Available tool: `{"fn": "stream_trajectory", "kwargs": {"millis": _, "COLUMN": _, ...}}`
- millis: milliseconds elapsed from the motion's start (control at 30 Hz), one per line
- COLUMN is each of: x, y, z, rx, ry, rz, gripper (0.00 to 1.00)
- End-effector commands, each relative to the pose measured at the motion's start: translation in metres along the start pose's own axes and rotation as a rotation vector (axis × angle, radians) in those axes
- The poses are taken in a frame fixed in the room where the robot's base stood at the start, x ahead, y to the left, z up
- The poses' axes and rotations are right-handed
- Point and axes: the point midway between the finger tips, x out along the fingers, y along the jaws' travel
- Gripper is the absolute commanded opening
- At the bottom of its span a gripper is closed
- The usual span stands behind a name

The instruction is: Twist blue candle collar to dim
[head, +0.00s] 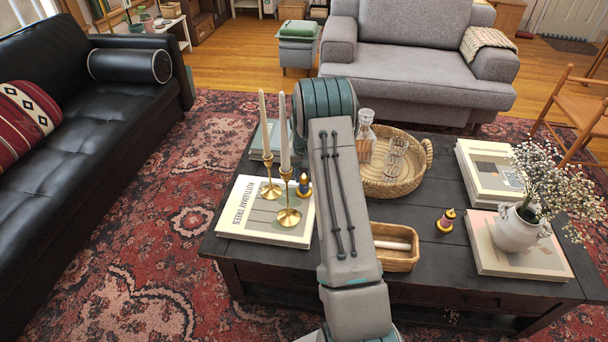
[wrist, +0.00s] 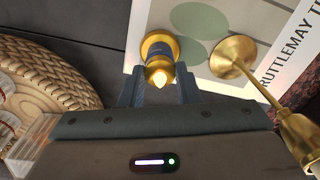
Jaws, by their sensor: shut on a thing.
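The blue candle (head: 304,187) is small, with a dark blue body and gold parts. In the wrist view the blue candle (wrist: 163,45) shows a gold base, a blue band and a gold top with a glowing, pale flame tip. My gripper (wrist: 160,78) has one finger on each side of the candle and is shut on it; the exact contact on the collar is partly hidden by the gold top. In the head view my arm hides the gripper.
Two brass candlesticks (head: 289,217) with tall tapers stand close by on a large book (head: 243,222). A wicker tray (head: 409,184) with glassware, a small basket (head: 410,262), a dark red candle (head: 446,220) and a flower vase (head: 517,226) occupy the table's right side.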

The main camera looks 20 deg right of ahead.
Motion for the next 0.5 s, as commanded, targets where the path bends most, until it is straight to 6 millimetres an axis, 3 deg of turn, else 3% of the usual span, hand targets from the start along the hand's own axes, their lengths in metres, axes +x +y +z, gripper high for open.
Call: {"fn": "stream_trajectory", "kwargs": {"millis": 500, "x": -0.0006, "y": 0.0000, "z": -0.0003, "rx": 0.198, "ry": 0.001, "rz": 0.000, "gripper": 0.07}}
